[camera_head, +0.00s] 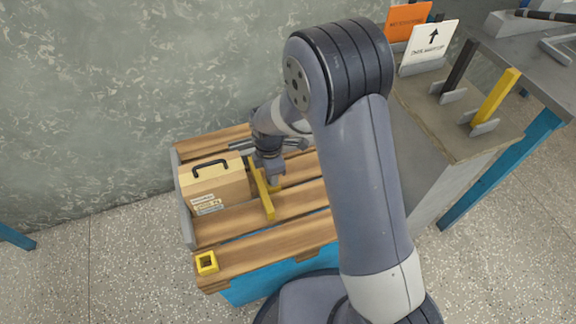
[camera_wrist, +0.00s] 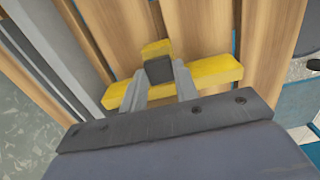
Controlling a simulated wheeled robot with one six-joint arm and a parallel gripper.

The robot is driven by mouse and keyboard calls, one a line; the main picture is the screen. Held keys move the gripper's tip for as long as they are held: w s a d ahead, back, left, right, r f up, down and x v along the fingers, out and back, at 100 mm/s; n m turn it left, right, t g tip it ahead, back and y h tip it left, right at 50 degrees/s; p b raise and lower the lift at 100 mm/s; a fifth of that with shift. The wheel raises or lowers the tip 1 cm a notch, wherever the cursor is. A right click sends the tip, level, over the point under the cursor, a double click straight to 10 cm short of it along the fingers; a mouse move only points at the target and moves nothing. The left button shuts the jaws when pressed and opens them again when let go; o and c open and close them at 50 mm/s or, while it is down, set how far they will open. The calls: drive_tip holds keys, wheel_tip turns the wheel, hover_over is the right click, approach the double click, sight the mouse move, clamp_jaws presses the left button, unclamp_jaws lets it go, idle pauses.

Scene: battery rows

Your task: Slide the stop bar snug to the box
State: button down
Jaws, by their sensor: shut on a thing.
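A tan box (camera_head: 214,188) with a black handle on top and labels on its front stands at the left end of a wooden slatted deck (camera_head: 270,240). The yellow stop bar (camera_head: 266,205) lies across the slats close to the box's right side. I cannot tell whether they touch. The bar also shows in the wrist view (camera_wrist: 215,72). My gripper (camera_head: 273,181) is low over the bar and shut on its upright grip, whose fingers' hold shows in the wrist view (camera_wrist: 158,72). My wrist hides part of the bar.
A grey end rail (camera_head: 186,220) borders the deck's left side. A small yellow square socket (camera_head: 206,262) sits at the front left corner. On the right, a counter (camera_head: 460,140) holds a black post (camera_head: 458,66), a yellow post (camera_head: 496,97) and signs. A wall stands behind.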

drive_tip(key=shift+s+a, duration=0.2)
drive_tip(key=shift+a, duration=0.2)
drive_tip(key=c, duration=1.1)
unclamp_jaws()
wheel_tip(320, 180, up, 11)
drive_tip(key=p, duration=0.2)
drive_tip(key=shift+f+p, duration=0.1)
drive_tip(key=shift+p, duration=0.2)
